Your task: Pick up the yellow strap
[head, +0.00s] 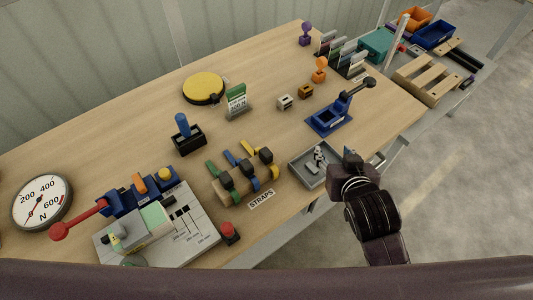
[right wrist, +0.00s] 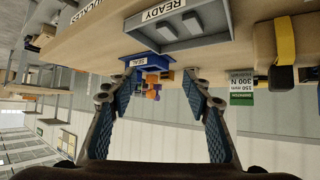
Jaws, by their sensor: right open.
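The yellow strap (head: 275,173) lies with its black buckle at the right end of the row of straps on the table, beside a blue and a green strap. In the right wrist view the yellow strap (right wrist: 287,38) shows upside down at the upper right, with its black buckle below it. My right gripper (head: 350,160) is at the table's front edge, right of the strap and by the grey tray. In its wrist view the right gripper (right wrist: 160,80) has its fingers spread with nothing between them. My left gripper is not in view.
The grey tray (head: 299,174) with small metal parts stands between strap and gripper. A blue lever device (head: 329,119) is behind it. A STRAPS label (head: 262,199) lies in front of the straps. A red button (head: 229,233) is to the left. Bare tabletop lies behind the straps.

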